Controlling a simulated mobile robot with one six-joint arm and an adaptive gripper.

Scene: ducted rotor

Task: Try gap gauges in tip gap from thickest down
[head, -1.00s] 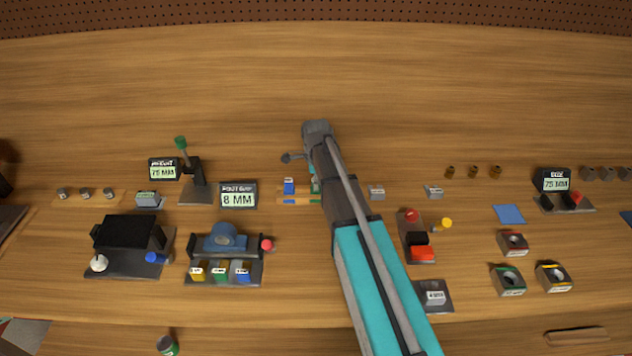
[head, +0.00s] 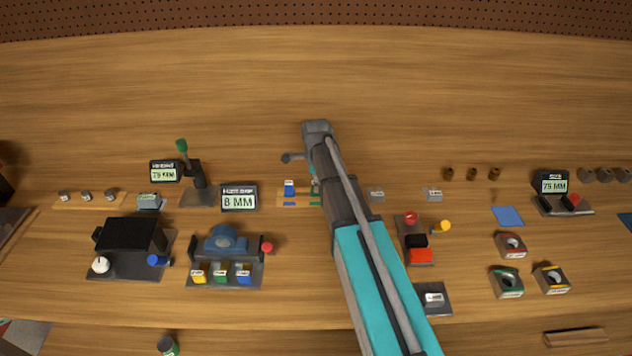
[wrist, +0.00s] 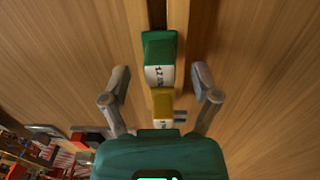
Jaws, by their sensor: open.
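A green-topped gauge (wrist: 160,58) with a white label reading about 1.2 mm stands between the fingers of my gripper (wrist: 161,78) in the wrist view. The fingers are spread, with a gap on each side of it. A yellow gauge (wrist: 162,106) with a white label is just below it in that view, nearer my palm. In the head view a blue-topped gauge (head: 289,187) stands left of my arm, and part of the green gauge (head: 315,188) shows at the arm's edge. I cannot tell which fixture has the tip gap.
A blue domed fixture (head: 225,240) with yellow, green and blue tiles and a red knob stands front left, with an 8 MM display (head: 239,198) behind it. A black box fixture (head: 130,240) is farther left. Right are ring blocks (head: 508,283). The rear table is clear.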

